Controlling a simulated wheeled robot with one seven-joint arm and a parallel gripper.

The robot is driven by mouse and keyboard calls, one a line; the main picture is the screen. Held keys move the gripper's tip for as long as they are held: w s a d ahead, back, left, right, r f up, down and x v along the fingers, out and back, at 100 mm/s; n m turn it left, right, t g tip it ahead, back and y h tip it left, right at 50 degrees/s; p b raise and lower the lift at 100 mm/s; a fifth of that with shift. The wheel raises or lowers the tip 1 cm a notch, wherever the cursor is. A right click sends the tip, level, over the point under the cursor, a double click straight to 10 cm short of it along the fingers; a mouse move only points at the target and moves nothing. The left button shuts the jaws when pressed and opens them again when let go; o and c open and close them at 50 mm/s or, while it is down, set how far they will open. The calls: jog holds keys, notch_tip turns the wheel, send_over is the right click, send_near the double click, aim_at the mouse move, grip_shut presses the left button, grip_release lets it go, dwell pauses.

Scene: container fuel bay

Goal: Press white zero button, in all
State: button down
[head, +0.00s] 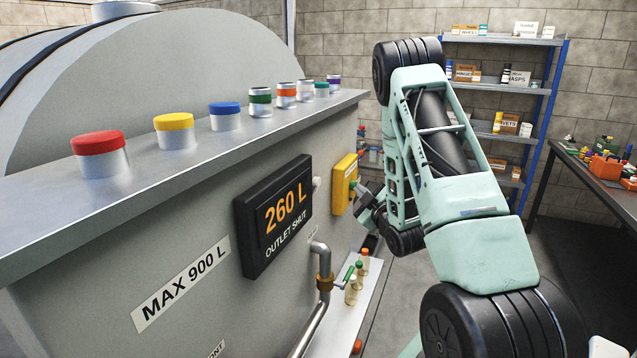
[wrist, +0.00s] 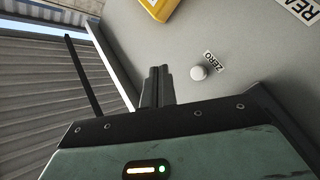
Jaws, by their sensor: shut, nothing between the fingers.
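The white zero button (wrist: 198,73) is a round knob on the grey panel in the wrist view, with a ZERO label (wrist: 213,61) beside it. My gripper (wrist: 158,72) is shut and empty, with its fingertips to the left of the button in that view and apart from it in the picture. The distance between fingertips and panel is hard to tell. In the head view my gripper (head: 362,192) is small and partly hidden near a yellow box (head: 342,183). A pale round knob (head: 317,186) shows between this box and the black display; I cannot read a label on it.
The black display (head: 273,216) reads 260 L, OUTLET SHUT. Several coloured caps line the tank top (head: 225,117). Shelves (head: 500,40) and a workbench (head: 600,190) stand behind and right.

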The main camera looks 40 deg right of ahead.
aim_at(317, 182)
jog(key=w+a+p, duration=0.1)
jog(key=w+a, duration=0.2)
jog(key=w, duration=0.5)
jog(key=shift+a+p, duration=0.2)
jog(key=shift+p, duration=0.2)
dwell(1.7)
jog(key=shift+w+a+b, duration=0.15)
jog(key=shift+w+b, duration=0.25)
jog(key=shift+w, duration=0.05)
jog(key=shift+w+a, duration=0.2)
jog(key=shift+w, duration=0.2)
dwell(0.7)
jog(key=shift+s+b, duration=0.1)
jog(key=shift+b, duration=0.2)
jog(key=shift+s+d+b, duration=0.3)
jog(key=shift+s+b, duration=0.05)
jog(key=shift+s, duration=0.35)
